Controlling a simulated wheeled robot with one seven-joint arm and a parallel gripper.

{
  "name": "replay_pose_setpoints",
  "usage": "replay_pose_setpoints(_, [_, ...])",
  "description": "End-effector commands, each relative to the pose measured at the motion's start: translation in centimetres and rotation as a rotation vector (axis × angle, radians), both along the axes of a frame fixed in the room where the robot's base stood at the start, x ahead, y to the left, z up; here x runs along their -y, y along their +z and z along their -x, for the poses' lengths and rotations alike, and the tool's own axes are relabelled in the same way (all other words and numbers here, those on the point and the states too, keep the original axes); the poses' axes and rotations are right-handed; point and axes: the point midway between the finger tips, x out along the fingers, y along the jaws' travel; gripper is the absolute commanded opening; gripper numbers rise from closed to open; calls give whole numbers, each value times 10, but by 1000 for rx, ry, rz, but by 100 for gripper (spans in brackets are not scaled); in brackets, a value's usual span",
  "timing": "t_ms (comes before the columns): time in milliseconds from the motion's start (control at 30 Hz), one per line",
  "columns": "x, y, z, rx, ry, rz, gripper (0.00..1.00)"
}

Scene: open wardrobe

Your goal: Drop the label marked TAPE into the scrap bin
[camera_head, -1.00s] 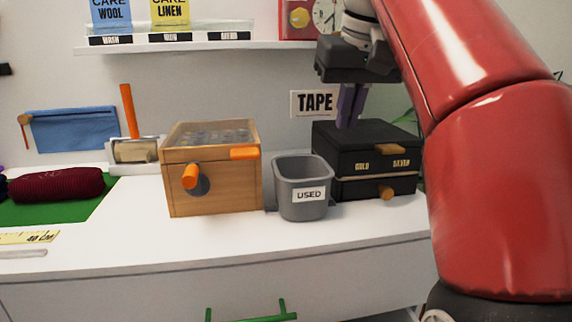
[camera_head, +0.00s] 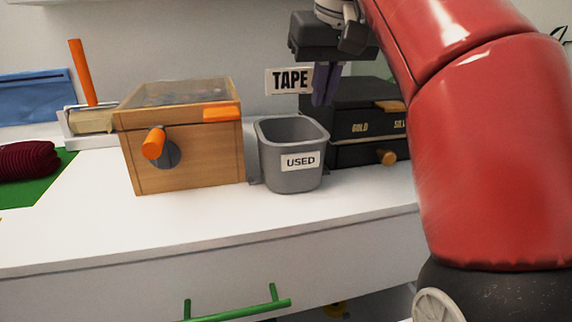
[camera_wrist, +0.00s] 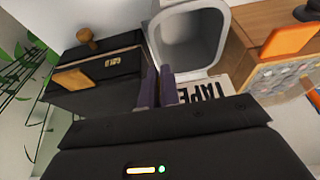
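The white TAPE label (camera_head: 289,81) is held upright in the air, its right edge at my gripper's purple fingers. My gripper (camera_head: 323,98) points down and is shut on it. In the wrist view the label (camera_wrist: 208,88) sticks out to the right of my gripper (camera_wrist: 158,85). The scrap bin is the grey open bin marked USED (camera_head: 290,185). In the head view the label shows above its back rim. In the wrist view the bin (camera_wrist: 160,45) lies just beyond the label, and the part of its inside that shows looks empty.
A wooden box with a clear lid and orange knob (camera_head: 190,165) stands left of the bin. A black two-drawer box marked GOLD and SILVER (camera_head: 350,152) stands right and behind, under my gripper. The white counter (camera_head: 200,225) is clear in front.

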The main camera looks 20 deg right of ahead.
Motion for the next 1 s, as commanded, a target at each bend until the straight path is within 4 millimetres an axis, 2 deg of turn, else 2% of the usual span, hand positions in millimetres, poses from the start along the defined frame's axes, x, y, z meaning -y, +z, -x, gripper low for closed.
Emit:
replay_pose_setpoints(333, [0,-2,0,0,0,0,0])
replay_pose_setpoints(400, [0,-2,0,0,0,0,12])
replay_pose_setpoints(533, [0,-2,0,0,0,0,29])
replay_pose_setpoints(833, [0,0,1,0,0,0,29])
replay_pose_setpoints(1000, [0,22,8,2,0,0,29])
